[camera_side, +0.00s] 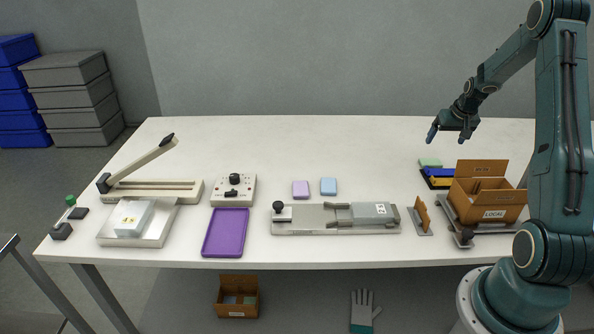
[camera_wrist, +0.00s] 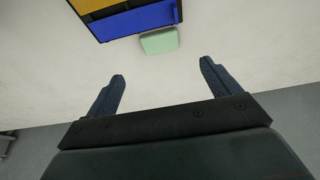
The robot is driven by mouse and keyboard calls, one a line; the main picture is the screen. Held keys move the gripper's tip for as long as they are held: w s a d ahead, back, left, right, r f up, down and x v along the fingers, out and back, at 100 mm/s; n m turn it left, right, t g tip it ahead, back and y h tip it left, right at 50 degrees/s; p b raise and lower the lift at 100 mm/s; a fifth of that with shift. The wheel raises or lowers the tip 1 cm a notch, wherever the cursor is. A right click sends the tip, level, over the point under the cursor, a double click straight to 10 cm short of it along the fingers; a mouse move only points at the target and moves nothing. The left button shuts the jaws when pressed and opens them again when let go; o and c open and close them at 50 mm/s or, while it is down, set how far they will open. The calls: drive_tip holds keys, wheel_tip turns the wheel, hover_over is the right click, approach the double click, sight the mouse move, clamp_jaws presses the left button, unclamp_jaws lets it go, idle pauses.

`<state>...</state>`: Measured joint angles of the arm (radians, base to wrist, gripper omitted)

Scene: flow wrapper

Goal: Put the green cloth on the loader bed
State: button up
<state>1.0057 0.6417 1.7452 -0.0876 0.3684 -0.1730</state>
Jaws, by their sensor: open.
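The green cloth (camera_side: 429,162) is a small pale green pad on the table, beside a blue and yellow holder. It also shows in the wrist view (camera_wrist: 159,41), near the top middle, against the holder's blue edge. My gripper (camera_side: 449,133) is open and empty, above the back right of the table. In the wrist view its fingers (camera_wrist: 162,72) are spread apart and the cloth lies beyond their tips, between their lines. A long grey metal bed (camera_side: 305,225), which looks like the loader bed, lies at the front middle with a black knob and a grey block.
The blue and yellow holder (camera_wrist: 140,20) adjoins the cloth. An open brown box (camera_side: 492,206) stands at the right. Purple (camera_side: 301,189) and blue (camera_side: 328,186) pads lie behind the bed; a purple tray (camera_side: 226,233) is left of it. The table's back middle is clear.

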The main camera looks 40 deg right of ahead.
drive_tip(key=shift+s+a+r, duration=0.1)
drive_tip(key=shift+r, duration=0.15)
idle(0.4)
